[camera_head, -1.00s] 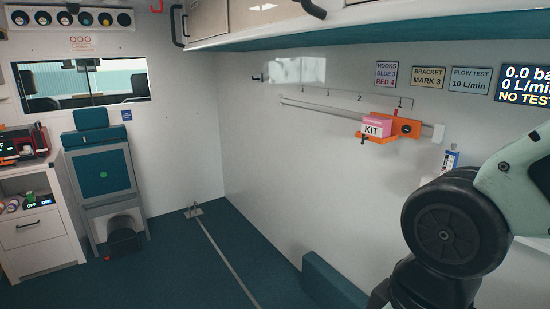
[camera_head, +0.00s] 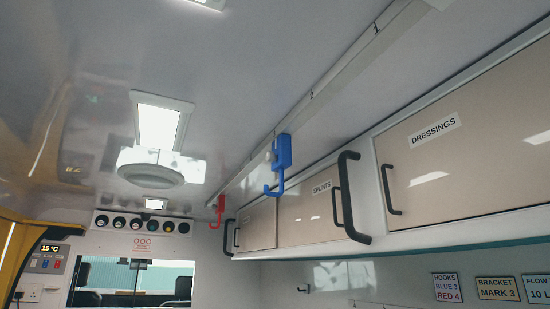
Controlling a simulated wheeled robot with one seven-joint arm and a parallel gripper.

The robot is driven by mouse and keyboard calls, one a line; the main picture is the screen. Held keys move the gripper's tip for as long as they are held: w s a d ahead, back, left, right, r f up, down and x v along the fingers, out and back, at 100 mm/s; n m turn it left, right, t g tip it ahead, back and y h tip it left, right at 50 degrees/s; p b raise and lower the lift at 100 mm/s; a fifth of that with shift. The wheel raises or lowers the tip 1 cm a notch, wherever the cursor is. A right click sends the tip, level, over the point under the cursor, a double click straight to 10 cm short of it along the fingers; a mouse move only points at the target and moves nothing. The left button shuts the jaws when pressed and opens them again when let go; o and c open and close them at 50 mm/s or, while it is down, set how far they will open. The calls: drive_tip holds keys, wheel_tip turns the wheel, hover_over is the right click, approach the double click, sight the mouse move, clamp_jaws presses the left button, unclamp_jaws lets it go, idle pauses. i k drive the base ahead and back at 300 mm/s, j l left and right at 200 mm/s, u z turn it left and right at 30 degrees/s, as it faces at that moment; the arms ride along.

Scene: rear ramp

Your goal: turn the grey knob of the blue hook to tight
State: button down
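The blue hook (camera_head: 283,153) hangs from the ceiling rail (camera_head: 318,100) in the upper middle of the head view. Its hook end points down and curves to the left. A small light grey knob (camera_head: 269,156) sits on the left side of its block. I cannot tell from here whether the knob is tight or loose. A red hook (camera_head: 217,207) hangs further along the same rail, beyond the blue one. My gripper and arm do not show in the current view.
Overhead cabinets labelled DRESSINGS (camera_head: 436,129) and SPLINTS (camera_head: 321,188) line the right, close to the rail. A black grab handle (camera_head: 347,198) juts out there. A wall sign (camera_head: 446,287) reads HOOKS BLUE 3, RED 4. The space left of the rail is clear.

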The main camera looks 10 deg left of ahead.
sight(270, 157)
drive_tip(key=j+u, duration=0.1)
drive_tip(key=u, duration=0.3)
drive_tip(key=i+u, duration=0.15)
drive_tip(key=u, duration=0.25)
drive_tip(key=i+u, duration=0.1)
drive_tip(key=u, duration=0.3)
drive_tip(key=i+u, duration=0.1)
drive_tip(key=u, duration=0.3)
